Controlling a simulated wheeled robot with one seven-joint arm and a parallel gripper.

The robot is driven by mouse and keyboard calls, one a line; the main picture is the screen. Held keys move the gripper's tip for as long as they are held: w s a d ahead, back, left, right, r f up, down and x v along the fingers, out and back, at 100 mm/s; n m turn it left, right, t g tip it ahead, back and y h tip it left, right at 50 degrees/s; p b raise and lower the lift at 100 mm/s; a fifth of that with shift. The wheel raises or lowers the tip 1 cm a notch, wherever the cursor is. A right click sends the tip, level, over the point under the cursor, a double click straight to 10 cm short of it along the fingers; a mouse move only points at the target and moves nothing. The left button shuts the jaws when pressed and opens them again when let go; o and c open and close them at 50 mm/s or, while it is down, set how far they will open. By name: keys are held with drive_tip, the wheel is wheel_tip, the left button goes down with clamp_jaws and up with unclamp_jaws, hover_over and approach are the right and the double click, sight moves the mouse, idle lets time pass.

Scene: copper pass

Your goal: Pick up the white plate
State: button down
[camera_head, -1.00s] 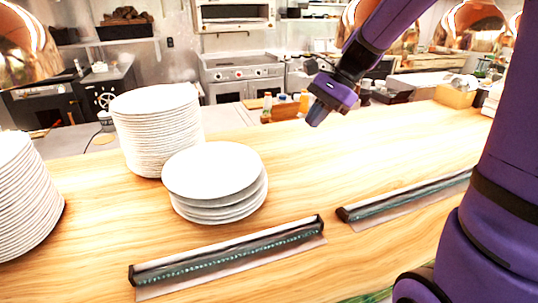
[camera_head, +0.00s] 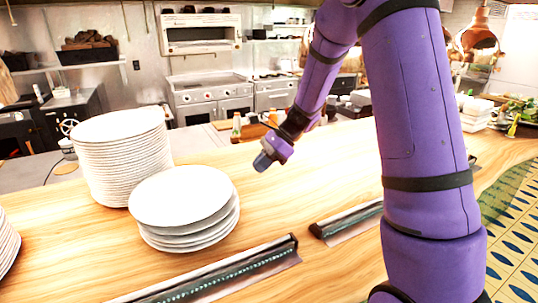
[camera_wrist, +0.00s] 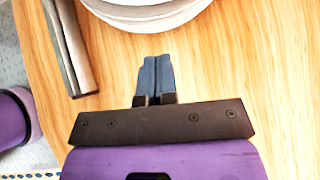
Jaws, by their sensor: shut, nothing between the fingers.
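In the wrist view my gripper (camera_wrist: 155,60) points toward white plates (camera_wrist: 148,12), cut off by the top edge. Which plate the task means cannot be told.
A long dark rail (camera_head: 225,275) lies on the counter (camera_head: 300,195) in front of the short stack. A second rail (camera_head: 345,220) lies to its right. Another white stack (camera_head: 6,243) is cut off at the left edge.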

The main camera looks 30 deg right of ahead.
sight(218, 187)
drive_tip(key=a+f, duration=0.2)
drive_tip(key=a, duration=0.4)
drive_tip(key=shift+w+a+f, duration=0.2)
drive_tip(key=shift+w+a, duration=0.05)
drive_tip(key=shift+w, duration=0.1)
drive_tip(key=shift+w+a, duration=0.15)
drive_tip(key=shift+a, duration=0.75)
drive_tip(key=shift+w+a, duration=0.1)
drive_tip(key=shift+a, duration=0.8)
